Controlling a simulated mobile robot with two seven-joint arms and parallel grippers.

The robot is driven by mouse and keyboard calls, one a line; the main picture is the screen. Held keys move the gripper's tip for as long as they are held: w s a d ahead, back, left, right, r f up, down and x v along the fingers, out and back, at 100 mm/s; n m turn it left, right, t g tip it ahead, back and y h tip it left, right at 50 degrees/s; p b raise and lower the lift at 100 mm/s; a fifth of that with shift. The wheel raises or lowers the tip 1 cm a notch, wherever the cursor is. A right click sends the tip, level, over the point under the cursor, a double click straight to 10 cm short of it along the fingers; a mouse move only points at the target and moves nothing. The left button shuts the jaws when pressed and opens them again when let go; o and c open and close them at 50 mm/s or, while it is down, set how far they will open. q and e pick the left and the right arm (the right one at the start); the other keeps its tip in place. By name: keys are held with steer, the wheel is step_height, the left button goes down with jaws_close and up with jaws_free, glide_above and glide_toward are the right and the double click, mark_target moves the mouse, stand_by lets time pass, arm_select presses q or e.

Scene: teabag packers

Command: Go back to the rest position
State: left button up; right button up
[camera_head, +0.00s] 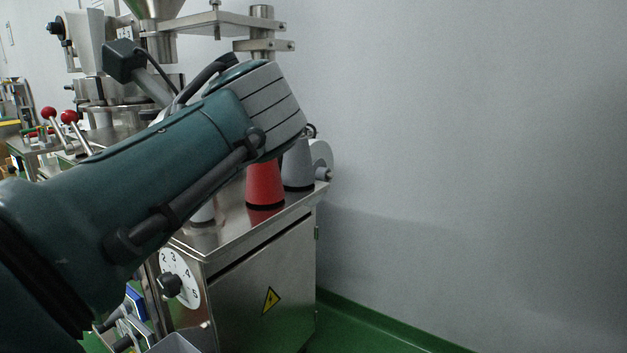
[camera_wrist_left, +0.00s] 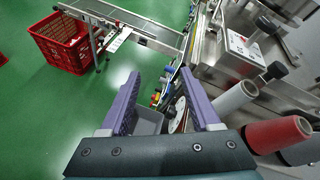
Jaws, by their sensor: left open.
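My left gripper (camera_wrist_left: 163,92) shows in the left wrist view with its two purple fingers spread apart and nothing between them. Beyond the fingers are a grey bin (camera_wrist_left: 149,121) and the side of the steel machine. In the head view my left arm reaches in from the left, across the front of the packing machine (camera_head: 262,285). The gripper's fingers cannot be seen in that view. My right gripper is in neither view.
A red thread cone (camera_head: 264,186) and a grey cone (camera_head: 297,166) stand on the machine top, close behind my arm. The wrist view shows a red crate (camera_wrist_left: 62,42) and a conveyor (camera_wrist_left: 131,22) over green floor. A bare wall (camera_head: 480,150) fills the right.

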arm_select(q)
steer(key=s+r+n+g+h+p, duration=0.1)
steer(key=s+r+n+h+p, duration=0.4)
steer(key=p, duration=0.6)
steer(key=s+r+n+g+h+p, duration=0.1)
steer(key=s+r+n+p, duration=0.2)
steer(key=s+p, duration=0.65)
steer(key=s+d+r+n+h+p, duration=0.1)
steer(key=s+r+n+h+p, duration=0.1)
steer(key=s+r+p, duration=0.3)
steer(key=s+d+r+n+h+p, duration=0.1)
steer(key=s+r+n+h+p, duration=0.1)
steer(key=r+p, duration=0.8)
steer(key=s+d+r+n+h+p, duration=0.1)
steer(key=s+r+n+h+p, duration=0.1)
steer(key=s+r+n+p, duration=0.2)
steer(key=s+r+p, duration=0.3)
steer(key=r+p, duration=0.1)
steer(key=p, duration=0.1)
steer(key=shift+s+r, duration=0.2)
steer(key=shift+s, duration=0.1)
steer(key=shift+d, duration=0.1)
